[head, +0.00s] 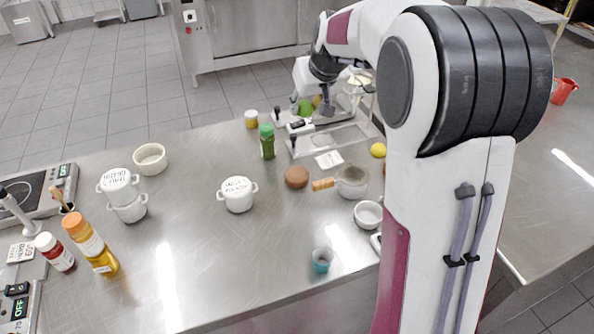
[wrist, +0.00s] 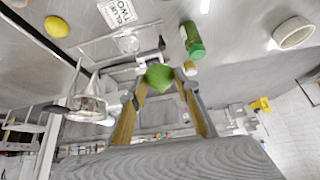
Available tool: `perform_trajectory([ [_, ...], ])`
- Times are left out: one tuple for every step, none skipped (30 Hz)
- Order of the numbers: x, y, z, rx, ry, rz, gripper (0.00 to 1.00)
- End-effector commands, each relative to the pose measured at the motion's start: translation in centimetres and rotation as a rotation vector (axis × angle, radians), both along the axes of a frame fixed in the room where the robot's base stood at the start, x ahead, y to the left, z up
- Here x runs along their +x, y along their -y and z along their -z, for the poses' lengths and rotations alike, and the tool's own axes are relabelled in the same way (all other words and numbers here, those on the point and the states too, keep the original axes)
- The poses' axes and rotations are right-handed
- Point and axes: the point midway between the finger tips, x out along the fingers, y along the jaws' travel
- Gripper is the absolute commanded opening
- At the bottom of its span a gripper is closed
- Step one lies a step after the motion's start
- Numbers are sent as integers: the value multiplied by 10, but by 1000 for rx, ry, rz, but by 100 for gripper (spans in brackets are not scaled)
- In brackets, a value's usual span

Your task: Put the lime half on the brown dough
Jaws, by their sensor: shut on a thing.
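The lime half (head: 305,107) is green and shows at the end of my arm in the head view, above the far part of the counter. In the wrist view the lime half (wrist: 159,77) sits between the two fingertips of my gripper (wrist: 161,86), which is shut on it. The lime is held in the air, clear of the dough. The brown dough (head: 296,177) is a small round lump on the steel counter, nearer to the head camera than my gripper and lower in the picture. I cannot make out the dough in the wrist view.
A green-capped bottle (head: 267,142) stands beyond the dough, near a metal slicer-like appliance (head: 340,137). A pot with a wooden handle (head: 352,181) is just right of the dough. A white lidded pot (head: 238,195) stands to its left. A yellow lemon (head: 378,150) lies farther right.

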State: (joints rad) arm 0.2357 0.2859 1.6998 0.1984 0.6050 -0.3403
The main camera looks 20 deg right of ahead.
Motion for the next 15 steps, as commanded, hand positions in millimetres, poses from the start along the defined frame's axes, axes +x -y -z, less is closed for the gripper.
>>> perform_trajectory([
  [-9, 0, 0, 1, 1, -14, 10],
  [-12, -1, 0, 1, 1, -26, 10],
  [-18, -2, 2, 1, 0, -41, 10],
  [-22, -3, 2, 1, 1, -52, 10],
  [-26, -4, 3, 0, 1, -64, 10],
  [-29, -6, 4, 1, 1, -82, 10],
  [-33, -7, 5, 0, 0, -94, 10],
  [-36, -9, 6, 2, 0, -107, 10],
  [-40, -11, 7, 1, 1, -125, 10],
  [-43, -13, 8, 2, 0, -138, 10],
  [-46, -15, 10, 1, 0, -152, 10],
  [-49, -17, 11, 1, 1, -169, 10],
  [-51, -19, 13, 2, -1, -184, 10],
  [-53, -21, 15, 2, -1, -199, 10],
  [-56, -24, 16, 2, 0, -217, 10],
])
